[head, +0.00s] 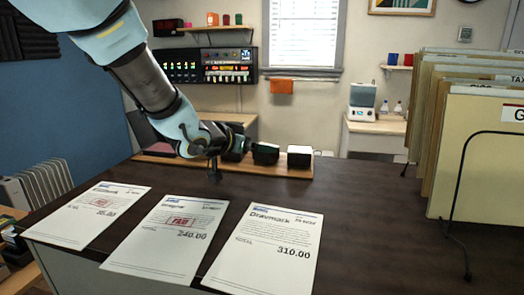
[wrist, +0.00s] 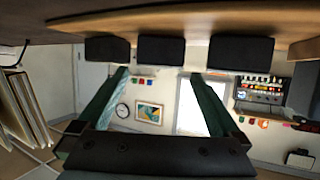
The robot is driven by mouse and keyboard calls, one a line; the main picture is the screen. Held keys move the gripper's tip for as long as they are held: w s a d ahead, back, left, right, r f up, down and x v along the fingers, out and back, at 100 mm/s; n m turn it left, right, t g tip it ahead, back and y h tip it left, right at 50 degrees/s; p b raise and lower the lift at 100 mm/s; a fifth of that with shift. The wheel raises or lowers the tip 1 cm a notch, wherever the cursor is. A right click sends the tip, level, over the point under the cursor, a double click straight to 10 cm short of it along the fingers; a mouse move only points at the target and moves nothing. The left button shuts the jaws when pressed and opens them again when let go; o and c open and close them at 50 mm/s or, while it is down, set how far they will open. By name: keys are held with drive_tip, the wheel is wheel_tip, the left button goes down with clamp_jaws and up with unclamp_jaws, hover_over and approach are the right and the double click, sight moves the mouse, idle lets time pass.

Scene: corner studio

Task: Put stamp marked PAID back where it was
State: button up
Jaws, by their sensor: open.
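The wooden stamp rack (head: 225,166) lies at the back of the dark desk. Dark stamp blocks stand on it; one with a pale top (head: 300,150) is at the right and another (head: 265,153) is left of it. In the upside-down wrist view, three dark blocks hang from the rack (wrist: 200,20): left (wrist: 107,50), middle (wrist: 160,50) and right (wrist: 240,52). No PAID lettering on a stamp is readable. My gripper (head: 240,148) is at the rack, partly hiding its left part. In the wrist view my gripper (wrist: 158,74) is open, its fingers spread either side of the middle block's line, with nothing gripped.
Three invoices lie at the desk's front: the left (head: 85,215) and middle (head: 165,240) carry red stamp marks, and the right (head: 262,250) shows none. A wire rack of folders (head: 475,150) stands at the right. Bare desk (head: 370,220) lies between.

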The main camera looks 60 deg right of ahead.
drive_tip(key=b+v, duration=0.1)
drive_tip(key=v, duration=0.7)
idle(0.4)
